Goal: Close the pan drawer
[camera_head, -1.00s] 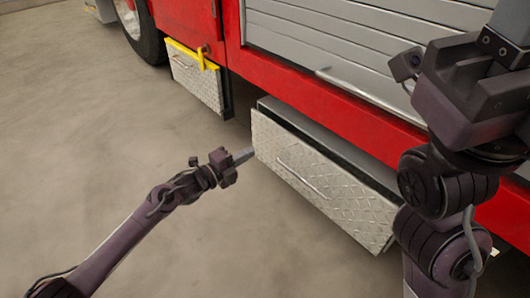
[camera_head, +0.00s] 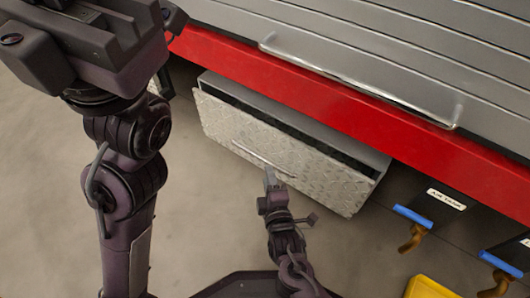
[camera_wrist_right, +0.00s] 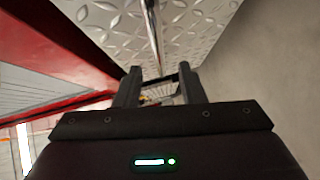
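The pan drawer (camera_head: 285,150), with a silver diamond-plate front, juts out below the red sill. A dark gap shows behind its front panel, so it stands partly open. Its thin bar handle (camera_head: 262,158) runs across the front and also shows in the right wrist view (camera_wrist_right: 153,35). My right gripper (camera_head: 271,180) is low in front of the panel, near the handle's right end. In the wrist view its two fingers are apart, with the handle bar lined up between them; contact cannot be told. My left gripper's body (camera_head: 95,45) is raised at upper left, its fingertips outside the frame.
The red sill (camera_head: 300,85) and a grey shutter with a long rail (camera_head: 350,80) are above the drawer. Blue-handled items (camera_head: 412,217) hang to the right. A yellow object (camera_head: 428,288) is at the bottom edge. Concrete floor is open to the left.

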